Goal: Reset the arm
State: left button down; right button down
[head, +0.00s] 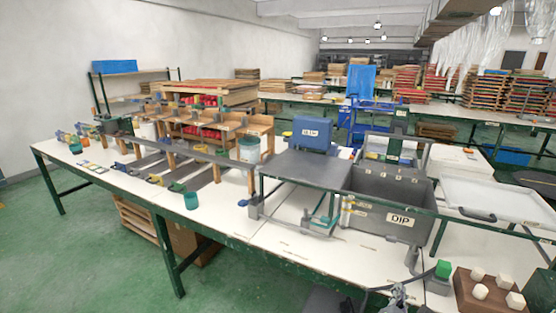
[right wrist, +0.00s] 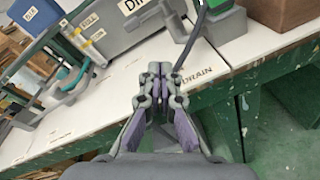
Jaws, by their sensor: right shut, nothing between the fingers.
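My right gripper (head: 398,294) shows at the bottom edge of the head view, low in front of the table. In the right wrist view the right gripper (right wrist: 160,72) has its fingertips together, with nothing between them. It points toward the white table (right wrist: 85,125) and the grey tank marked DIP (right wrist: 115,28). The same DIP tank (head: 362,216) stands on the table in the head view, behind the gripper. My left gripper is not in view.
A white tray (head: 475,198) rests right of the tank. A brown block (head: 468,290) with several white cubes is at bottom right, beside a green-topped post (head: 443,269). A teal cup (head: 191,200) stands near the table's front edge. Green floor (head: 100,255) is open at left.

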jog(key=s+a+f+m+g+y, duration=0.4)
jog(key=s+a+m+g, duration=0.15)
jog(key=s+m, duration=0.5)
jog(key=s+a+f+m+g+y, duration=0.4)
jog(key=s+a+m, duration=0.2)
jog(key=s+m, duration=0.45)
notch_tip(320, 180, down, 22)
jog(key=d+r+m+g+p, duration=0.1)
jog(key=d+m+g+p, duration=0.1)
jog(key=d+p, duration=0.15)
jog(key=s+f+p, duration=0.4)
jog(key=s+f, duration=1.1)
jog(key=s, duration=0.4)
jog(key=shift+d+g, duration=0.2)
jog(key=shift+g, duration=0.15)
